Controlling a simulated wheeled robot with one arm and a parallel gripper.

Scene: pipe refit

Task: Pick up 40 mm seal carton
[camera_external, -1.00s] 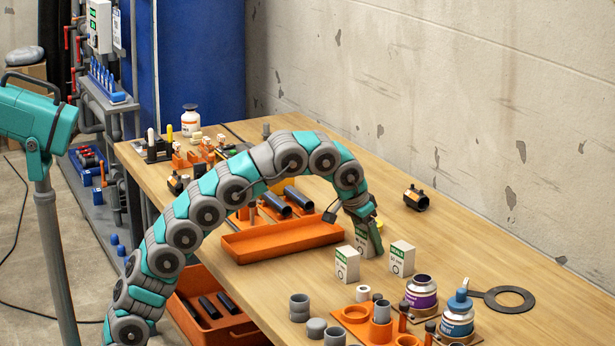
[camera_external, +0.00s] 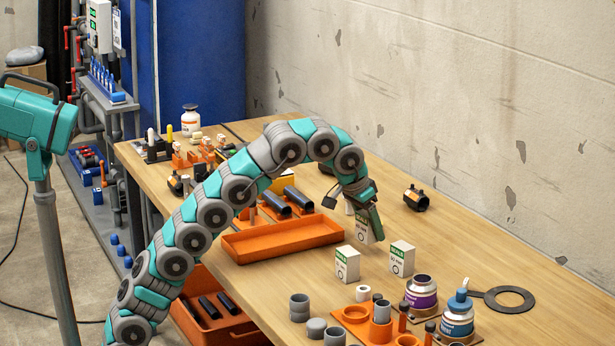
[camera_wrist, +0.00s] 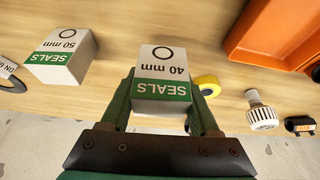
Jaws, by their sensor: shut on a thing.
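The 40 mm seal carton (camera_wrist: 163,63), white with a green SEALS band, is between the two fingers of my gripper (camera_wrist: 162,92) in the wrist view. My gripper (camera_external: 369,222) is shut on it, one finger on each side. In the external view the carton (camera_external: 361,231) is partly hidden behind a finger and appears slightly above the table. Two similar cartons stand apart on the table, one at front left (camera_external: 347,265) and one at right (camera_external: 402,259). The wrist view shows a 50 mm carton (camera_wrist: 63,54) to the left.
An orange tray (camera_external: 283,243) lies left of the carton. Purple (camera_external: 421,294) and blue (camera_external: 457,317) containers stand in front at right, near grey pipe fittings (camera_external: 299,307). A black and brass fitting (camera_external: 416,198) lies behind.

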